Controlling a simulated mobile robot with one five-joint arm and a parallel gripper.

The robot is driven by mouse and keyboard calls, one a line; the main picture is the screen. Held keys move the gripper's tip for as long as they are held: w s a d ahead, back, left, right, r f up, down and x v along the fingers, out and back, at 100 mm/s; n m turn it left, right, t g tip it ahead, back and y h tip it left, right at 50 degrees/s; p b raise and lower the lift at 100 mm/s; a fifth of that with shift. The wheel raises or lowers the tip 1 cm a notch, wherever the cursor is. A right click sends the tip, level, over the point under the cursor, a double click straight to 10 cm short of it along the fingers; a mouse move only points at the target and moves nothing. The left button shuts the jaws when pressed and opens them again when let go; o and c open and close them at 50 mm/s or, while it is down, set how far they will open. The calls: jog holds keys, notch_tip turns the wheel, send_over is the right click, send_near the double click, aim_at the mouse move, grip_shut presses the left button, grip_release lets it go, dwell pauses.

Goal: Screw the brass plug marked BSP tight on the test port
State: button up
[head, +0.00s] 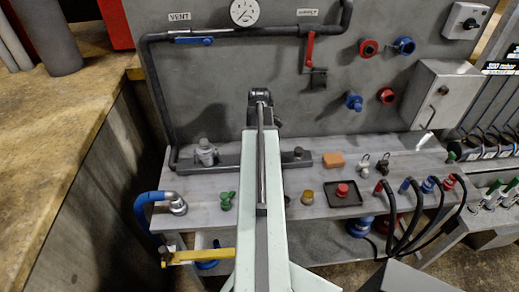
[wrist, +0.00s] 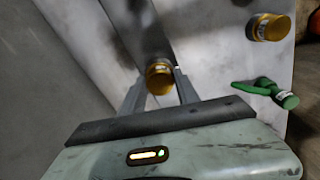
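In the wrist view a brass plug (wrist: 159,77) sits between the two fingertips of my gripper (wrist: 160,82), which look closed on its sides. The plug is at the dark grey manifold bar (wrist: 140,25). I cannot tell how far it is seated, and the test port itself is hidden. No BSP marking can be read on it. A second brass plug (wrist: 270,27) stands on the bench; it also shows in the head view (head: 308,197). In the head view my arm covers the middle of the manifold bar (head: 230,162), and the gripper's fingers and held plug are hidden.
A green fitting (head: 227,201) lies on the bench (head: 265,225) to the left of my arm. A red-knobbed part on a black tray (head: 343,193) and an orange block (head: 333,160) are to the right. A gauge (head: 244,12) and pipes are on the back panel.

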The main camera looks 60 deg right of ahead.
grip_shut()
jog(key=m, duration=0.4)
jog(key=shift+m, duration=0.7)
jog(key=m, duration=0.3)
jog(key=shift+m, duration=1.1)
jog(key=m, duration=0.4)
jog(key=shift+m, duration=0.3)
